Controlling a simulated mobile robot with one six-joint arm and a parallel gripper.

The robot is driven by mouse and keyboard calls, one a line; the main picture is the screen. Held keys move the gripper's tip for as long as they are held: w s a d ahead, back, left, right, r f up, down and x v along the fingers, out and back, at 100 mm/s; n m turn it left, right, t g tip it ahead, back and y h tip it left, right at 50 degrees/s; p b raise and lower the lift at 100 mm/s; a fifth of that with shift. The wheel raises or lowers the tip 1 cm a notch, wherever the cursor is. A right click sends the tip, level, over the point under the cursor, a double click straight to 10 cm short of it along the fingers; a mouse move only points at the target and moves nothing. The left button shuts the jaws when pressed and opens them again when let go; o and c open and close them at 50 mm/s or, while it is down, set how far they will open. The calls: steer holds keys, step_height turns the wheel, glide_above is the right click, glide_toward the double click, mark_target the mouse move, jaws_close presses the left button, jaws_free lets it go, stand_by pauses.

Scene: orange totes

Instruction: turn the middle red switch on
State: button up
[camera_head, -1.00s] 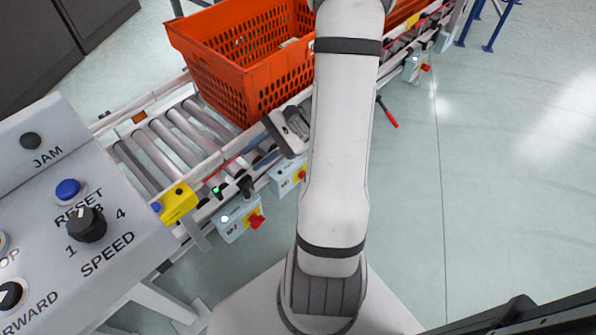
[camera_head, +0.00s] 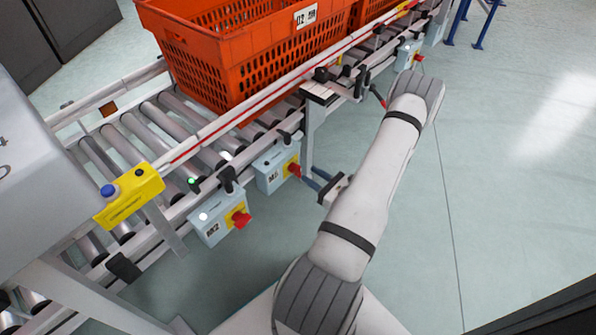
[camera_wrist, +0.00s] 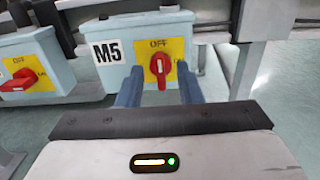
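The middle red switch (camera_head: 293,170) is on the front of a light-blue box (camera_head: 271,172) under the conveyor rail. In the wrist view the switch (camera_wrist: 160,67) sits on a yellow plate with OFF above it, and its handle stands upright toward OFF. My gripper (camera_head: 312,178) is in front of this box. In the wrist view my gripper (camera_wrist: 159,80) is open, with one blue finger on each side of the switch. I cannot tell whether either finger touches the box.
A second red switch (camera_head: 240,218) is on the nearer box, and another (camera_head: 418,57) is farther along. Orange totes (camera_head: 235,60) stand on the roller conveyor above. A yellow button box (camera_head: 130,194) is at the left. The floor at the right is clear.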

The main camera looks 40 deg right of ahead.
mark_target(301, 169)
steer(key=w+b, duration=0.1)
steer(key=w, duration=0.2)
steer(key=w+a, duration=0.1)
steer(key=w, duration=0.1)
steer(key=shift+w+a+b, duration=0.1)
steer(key=shift+w+b, duration=0.25)
steer(key=shift+w, duration=0.05)
